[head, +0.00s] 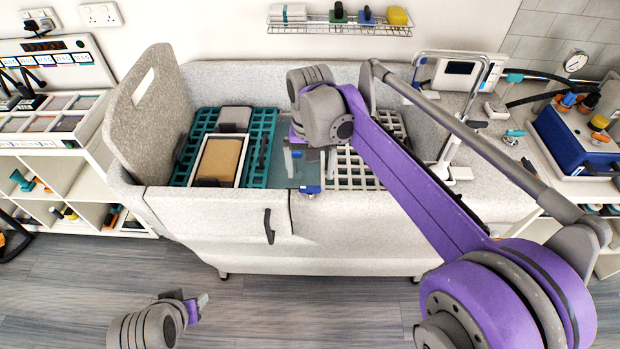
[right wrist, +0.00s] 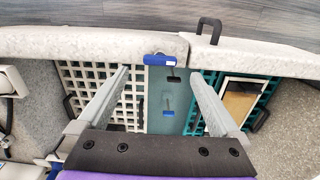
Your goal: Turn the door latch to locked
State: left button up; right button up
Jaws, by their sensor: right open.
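The blue door latch (head: 309,190) sits on the front rim of the grey tub (head: 340,235), by the seam beside the door panel (head: 225,205). In the right wrist view the latch (right wrist: 160,62) lies lengthwise along the rim, to the left of the seam. The door has a black handle (head: 268,226). My right gripper (head: 309,160) is open and empty over the tub, just inside the rim; in its wrist view the latch shows between and beyond the fingertips (right wrist: 160,75). My left gripper (head: 202,302) is low over the floor, away from the tub; its jaw opening is unclear.
Inside the tub are a teal grid (head: 193,137), a framed tan panel (head: 217,160) and a white grid (head: 352,172). A clamp post (head: 447,155) stands on the right rim. Shelves (head: 70,180) stand left; the floor in front is clear.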

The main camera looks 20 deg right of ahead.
aim_at(310, 187)
notch_tip(310, 187, up, 5)
jog(key=shift+r, duration=0.2)
dwell(0.5)
jog(key=s+d+f+n+t, duration=0.1)
jog(key=s+d+f+t, duration=0.1)
jog(key=s+f, duration=0.5)
jog(key=s+d+f+n+t, duration=0.2)
jog(key=s+f, duration=0.5)
jog(key=s, duration=0.6)
jog(key=shift+d+f+t, duration=0.15)
jog(key=shift+d+t, duration=0.2)
jog(key=shift+t, duration=0.45)
